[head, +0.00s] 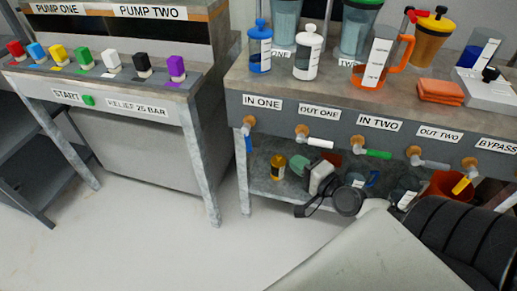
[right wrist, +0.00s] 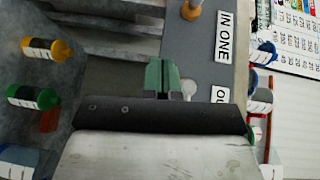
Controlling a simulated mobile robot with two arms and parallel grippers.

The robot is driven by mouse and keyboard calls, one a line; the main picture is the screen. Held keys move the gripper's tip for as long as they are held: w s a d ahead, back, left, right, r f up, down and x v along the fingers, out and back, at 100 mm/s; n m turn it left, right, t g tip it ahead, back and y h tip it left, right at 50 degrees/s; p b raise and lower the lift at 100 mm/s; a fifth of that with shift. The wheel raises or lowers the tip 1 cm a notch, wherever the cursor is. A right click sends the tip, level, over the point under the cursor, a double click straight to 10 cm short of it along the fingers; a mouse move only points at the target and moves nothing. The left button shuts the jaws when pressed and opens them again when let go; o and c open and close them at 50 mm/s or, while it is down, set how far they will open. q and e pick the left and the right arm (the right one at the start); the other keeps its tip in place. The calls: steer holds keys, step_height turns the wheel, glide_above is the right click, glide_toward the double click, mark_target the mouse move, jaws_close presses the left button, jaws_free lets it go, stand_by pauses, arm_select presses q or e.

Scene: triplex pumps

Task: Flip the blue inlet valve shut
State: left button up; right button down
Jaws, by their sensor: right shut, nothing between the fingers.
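The blue inlet valve's handle (head: 249,143) hangs straight down below its brass fitting (head: 248,121), under the IN ONE label (head: 262,104). The brass fitting also shows at the top of the right wrist view (right wrist: 191,10); I cannot make out the blue handle there. My right gripper (head: 298,164) is to the right of the blue handle and slightly lower in the head view, apart from it. Its green fingers (right wrist: 162,76) are shut and empty. My left gripper is not in view.
The white OUT ONE handle (head: 320,142) is near my right gripper, with the green IN TWO handle (head: 378,154) further right. A yellow bottle (head: 278,167) stands on the lower shelf behind. A table leg (head: 243,185) stands left of the gripper. Floor (head: 150,230) is clear.

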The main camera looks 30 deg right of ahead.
steer(key=p, duration=0.2)
glide_toward(248, 143)
steer(key=w+d+f, duration=0.1)
steer(key=w+d, duration=0.3)
steer(key=w, duration=0.2)
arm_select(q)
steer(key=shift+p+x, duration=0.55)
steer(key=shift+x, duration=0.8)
arm_select(e)
steer(key=shift+w+a+f, duration=0.2)
steer(key=shift+w+a, duration=0.15)
steer(key=shift+a, duration=0.3)
steer(key=shift+w+a+f, duration=0.15)
steer(key=shift+w+a, duration=0.25)
steer(key=shift+a, duration=0.3)
arm_select(q)
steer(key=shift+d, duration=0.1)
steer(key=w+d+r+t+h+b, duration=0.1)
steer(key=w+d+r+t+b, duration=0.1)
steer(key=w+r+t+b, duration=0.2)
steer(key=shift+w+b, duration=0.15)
steer(key=shift+b, duration=0.3)
arm_select(e)
steer(key=shift+w+a+m+t, duration=0.4)
steer(key=shift+a+t, duration=0.1)
steer(key=shift+t, duration=0.2)
